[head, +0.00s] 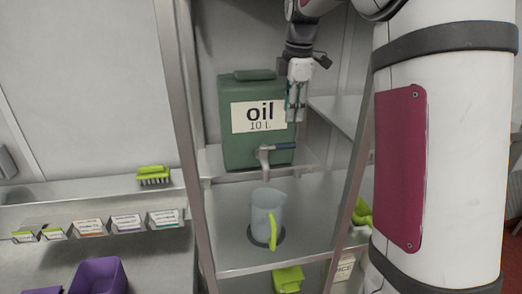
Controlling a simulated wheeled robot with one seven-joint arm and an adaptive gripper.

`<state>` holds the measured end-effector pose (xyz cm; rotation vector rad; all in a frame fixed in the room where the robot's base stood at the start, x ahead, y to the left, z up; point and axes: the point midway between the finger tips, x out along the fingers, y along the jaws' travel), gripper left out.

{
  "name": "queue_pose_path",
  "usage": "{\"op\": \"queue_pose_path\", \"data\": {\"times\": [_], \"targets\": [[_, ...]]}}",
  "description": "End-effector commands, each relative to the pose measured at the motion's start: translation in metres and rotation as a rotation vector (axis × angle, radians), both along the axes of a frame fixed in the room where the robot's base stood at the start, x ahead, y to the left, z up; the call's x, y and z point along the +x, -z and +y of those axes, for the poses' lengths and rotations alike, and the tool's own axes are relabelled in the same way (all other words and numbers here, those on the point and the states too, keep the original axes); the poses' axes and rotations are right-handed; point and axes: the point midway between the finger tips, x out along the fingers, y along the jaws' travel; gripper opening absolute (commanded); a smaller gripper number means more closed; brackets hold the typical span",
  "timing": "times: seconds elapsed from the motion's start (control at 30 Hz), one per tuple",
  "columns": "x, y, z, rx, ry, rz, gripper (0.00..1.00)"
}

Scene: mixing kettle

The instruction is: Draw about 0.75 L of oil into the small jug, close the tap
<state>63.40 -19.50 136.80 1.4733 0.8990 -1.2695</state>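The green oil canister (230,150) with an "oil 10 L" label stands on an upper shelf. The small translucent jug (264,208) with a yellow-green handle stands upright on a dark round spot on the shelf below, roughly under the tap. No oil stream shows, and I cannot tell the level in the jug. My gripper (294,116) points down in front of the canister's right side, above the lever and apart from it. Whether its fingers are open is too small to tell.
Metal posts frame the shelves, with one (181,120) left of the canister. A green brush (154,176) lies on the left ledge above several labelled cards. A purple bin (98,278) is at bottom left. A yellow-green item (287,279) sits below the jug's shelf.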

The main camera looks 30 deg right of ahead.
Motion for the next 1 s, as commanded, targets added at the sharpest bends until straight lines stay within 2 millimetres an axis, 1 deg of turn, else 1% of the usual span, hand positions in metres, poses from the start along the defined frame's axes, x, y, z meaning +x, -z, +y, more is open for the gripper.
{"op": "queue_pose_path", "data": {"times": [0.03, 0.1, 0.8, 0.97, 1.0], "targets": [[0.002, 0.007, 0.0, 0.001, 0.001, 0.002, 0.37], [0.004, 0.015, -0.001, 0.001, 0.0, 0.002, 0.37], [0.018, 0.09, -0.005, 0.001, 0.002, 0.001, 0.37], [0.022, 0.107, -0.006, 0.001, 0.002, 0.001, 0.37], [0.021, 0.106, -0.006, 0.0, 0.002, 0.0, 0.37]]}}
